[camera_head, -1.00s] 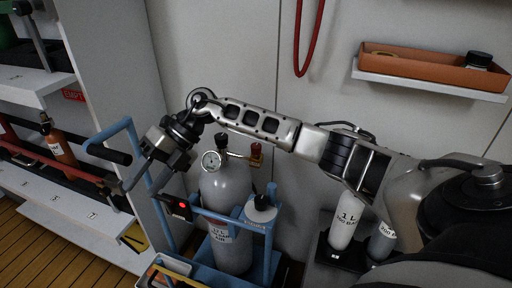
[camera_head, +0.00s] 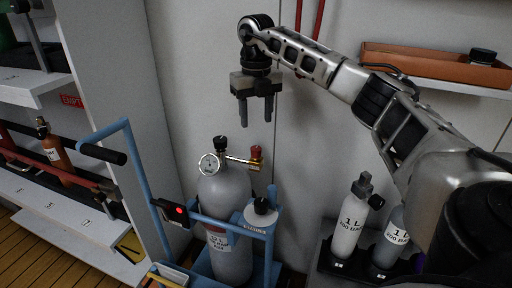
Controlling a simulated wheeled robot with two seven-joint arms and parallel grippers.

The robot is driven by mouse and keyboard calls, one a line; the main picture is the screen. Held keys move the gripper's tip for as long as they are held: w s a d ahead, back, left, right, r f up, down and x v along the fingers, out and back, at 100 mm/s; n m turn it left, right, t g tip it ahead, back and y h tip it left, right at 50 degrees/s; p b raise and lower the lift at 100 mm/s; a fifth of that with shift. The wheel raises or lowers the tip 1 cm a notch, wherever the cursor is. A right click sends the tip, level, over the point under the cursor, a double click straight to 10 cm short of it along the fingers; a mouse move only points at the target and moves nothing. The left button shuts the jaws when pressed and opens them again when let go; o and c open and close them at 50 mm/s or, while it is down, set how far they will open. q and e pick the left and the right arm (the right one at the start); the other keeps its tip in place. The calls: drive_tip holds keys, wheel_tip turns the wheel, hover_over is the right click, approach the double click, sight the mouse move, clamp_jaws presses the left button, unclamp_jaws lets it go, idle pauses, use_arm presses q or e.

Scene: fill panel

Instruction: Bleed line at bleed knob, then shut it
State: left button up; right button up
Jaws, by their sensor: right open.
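A grey cylinder (camera_head: 225,192) stands upright in a blue cart, with a black valve knob (camera_head: 220,143) and a round gauge (camera_head: 209,164) on top. A brass line runs right from its valve to a fitting with a red knob (camera_head: 256,152). A second black knob (camera_head: 261,205) sits on a white disc at the cart's right. I cannot tell for sure which is the bleed knob. My right gripper (camera_head: 258,118) is open and empty, fingers pointing down, above the red knob and apart from it. My left gripper is not in view.
The cart's blue handle (camera_head: 126,130) rises at left, with a red-lit box (camera_head: 174,212) below. Two small bottles (camera_head: 349,224) (camera_head: 391,243) stand in a dark tray at right. An orange tray (camera_head: 425,66) is on a wall shelf. A shelf rack (camera_head: 70,205) stands left.

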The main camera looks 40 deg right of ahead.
sight(256, 148)
wheel_tip(256, 148, down, 9)
drive_tip(key=shift+r+b, duration=0.2)
drive_tip(key=shift+b, duration=0.3)
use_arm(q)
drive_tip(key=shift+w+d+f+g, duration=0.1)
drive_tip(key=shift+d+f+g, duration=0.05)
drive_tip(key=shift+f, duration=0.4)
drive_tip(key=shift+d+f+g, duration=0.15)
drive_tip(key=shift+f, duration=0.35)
use_arm(e)
drive_tip(key=shift+f, duration=0.15)
drive_tip(key=c, duration=1)
